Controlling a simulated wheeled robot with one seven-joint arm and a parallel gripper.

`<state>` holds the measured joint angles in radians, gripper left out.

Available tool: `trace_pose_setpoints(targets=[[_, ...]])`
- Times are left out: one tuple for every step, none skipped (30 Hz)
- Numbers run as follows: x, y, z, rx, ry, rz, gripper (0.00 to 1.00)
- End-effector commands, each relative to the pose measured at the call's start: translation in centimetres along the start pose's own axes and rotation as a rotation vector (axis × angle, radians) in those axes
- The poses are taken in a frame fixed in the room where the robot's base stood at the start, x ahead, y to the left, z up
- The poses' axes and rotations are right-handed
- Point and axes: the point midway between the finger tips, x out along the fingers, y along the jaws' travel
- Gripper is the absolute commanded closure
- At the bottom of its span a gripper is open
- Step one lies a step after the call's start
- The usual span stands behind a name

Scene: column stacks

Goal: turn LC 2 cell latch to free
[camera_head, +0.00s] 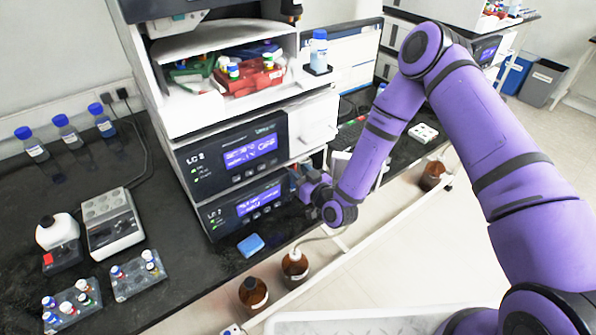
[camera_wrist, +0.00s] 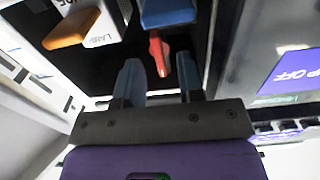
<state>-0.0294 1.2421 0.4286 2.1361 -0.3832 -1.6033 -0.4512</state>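The LC 2 stack (camera_head: 240,160) stands on the black bench in the head view, with lit displays on its front. My gripper (camera_head: 303,184) is at the right side of its lower module. In the wrist view my gripper (camera_wrist: 159,64) has its two blue-grey fingers apart. A small red lever (camera_wrist: 157,48), which looks like the cell latch, lies just beyond and between the fingertips. I cannot tell whether a finger touches it. The latch is hidden in the head view by my gripper and the module.
In the wrist view, an orange-ended block (camera_wrist: 72,30) and a blue block (camera_wrist: 168,12) sit near the lever, and a panel with a violet display (camera_wrist: 292,78) is at right. In the head view, brown bottles (camera_head: 295,265) stand below the bench edge and a blue pad (camera_head: 251,245) lies in front.

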Motion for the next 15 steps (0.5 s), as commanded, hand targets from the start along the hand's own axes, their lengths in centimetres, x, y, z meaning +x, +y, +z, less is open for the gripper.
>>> trace_pose_setpoints(targets=[[0.41, -0.03, 0.0, 0.0, 0.0, -0.001, 0.65], [0.59, -0.04, 0.01, 0.0, -0.001, -0.001, 0.65], [0.79, -0.04, 0.0, 0.001, -0.001, -0.001, 0.65], [0.91, -0.04, 0.0, 0.001, 0.0, -0.001, 0.65], [1.0, -0.03, 0.0, 0.001, 0.0, -0.001, 0.65], [1.07, -0.03, -0.01, 0.001, 0.0, 0.0, 0.65], [1.1, -0.02, 0.0, 0.001, 0.0, 0.0, 0.65], [1.12, -0.03, 0.0, 0.001, -0.001, 0.0, 0.65], [1.12, -0.02, 0.0, 0.001, -0.001, 0.0, 0.65], [1.11, -0.03, 0.0, 0.001, -0.001, 0.0, 0.65], [1.11, -0.03, 0.01, 0.001, -0.001, 0.0, 0.65], [1.1, -0.02, 0.01, 0.001, -0.001, 0.0, 0.65], [1.1, -0.03, 0.01, 0.001, -0.001, 0.0, 0.65], [1.09, -0.03, 0.01, 0.001, -0.001, 0.0, 0.7], [1.09, -0.02, 0.01, 0.001, -0.001, 0.0, 0.79]])
